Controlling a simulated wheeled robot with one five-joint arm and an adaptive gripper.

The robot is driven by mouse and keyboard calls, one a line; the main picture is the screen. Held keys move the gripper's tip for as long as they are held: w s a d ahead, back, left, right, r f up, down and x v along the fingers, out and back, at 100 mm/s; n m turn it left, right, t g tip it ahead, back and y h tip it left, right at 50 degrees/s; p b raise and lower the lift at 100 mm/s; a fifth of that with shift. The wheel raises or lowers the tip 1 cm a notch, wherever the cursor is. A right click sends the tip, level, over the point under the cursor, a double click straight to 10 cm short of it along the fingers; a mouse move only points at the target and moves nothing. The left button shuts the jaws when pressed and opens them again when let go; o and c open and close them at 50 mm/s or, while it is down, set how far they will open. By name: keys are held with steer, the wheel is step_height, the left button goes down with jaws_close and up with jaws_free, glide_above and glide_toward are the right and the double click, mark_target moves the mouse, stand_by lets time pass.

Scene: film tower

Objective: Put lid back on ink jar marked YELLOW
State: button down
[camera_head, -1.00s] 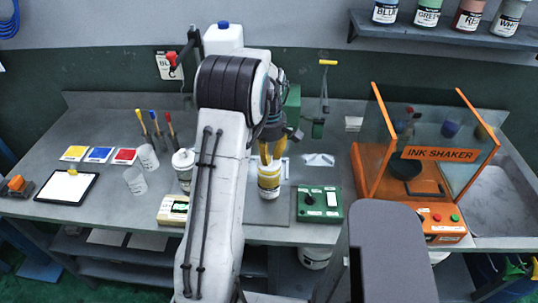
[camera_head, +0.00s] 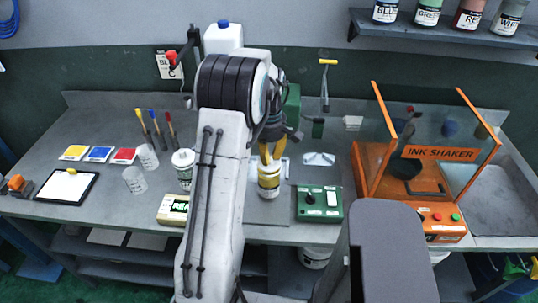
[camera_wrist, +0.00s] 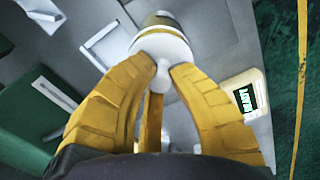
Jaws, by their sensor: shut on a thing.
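The jar with a yellow band (camera_head: 268,182) stands upright on the bench, just right of my arm in the head view. Its lettering is too small to read. My gripper (camera_head: 268,158) points down right above it, with its yellow fingers closed in. In the wrist view the fingertips (camera_wrist: 162,66) are shut on the white lid (camera_wrist: 160,43) by its middle knob. The lid lies over the jar's mouth and appears to rest on it; the jar's yellow band (camera_wrist: 160,18) shows beyond. Whether the lid is fully seated cannot be told.
A small box with a lit green display (camera_head: 178,206) is left of the jar, partly behind my arm. A green control box (camera_head: 319,203) is close on the right. The orange ink shaker (camera_head: 440,154) stands farther right. Another white-lidded jar (camera_head: 183,162) is at left.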

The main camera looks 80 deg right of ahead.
stand_by(0.4)
steer(key=c, duration=0.6)
jaws_free()
steer(key=shift+r, duration=0.1)
steer(key=shift+r+p, duration=2.7)
steer(key=shift+r, duration=0.75)
steer(key=shift+c, duration=0.5)
jaws_close()
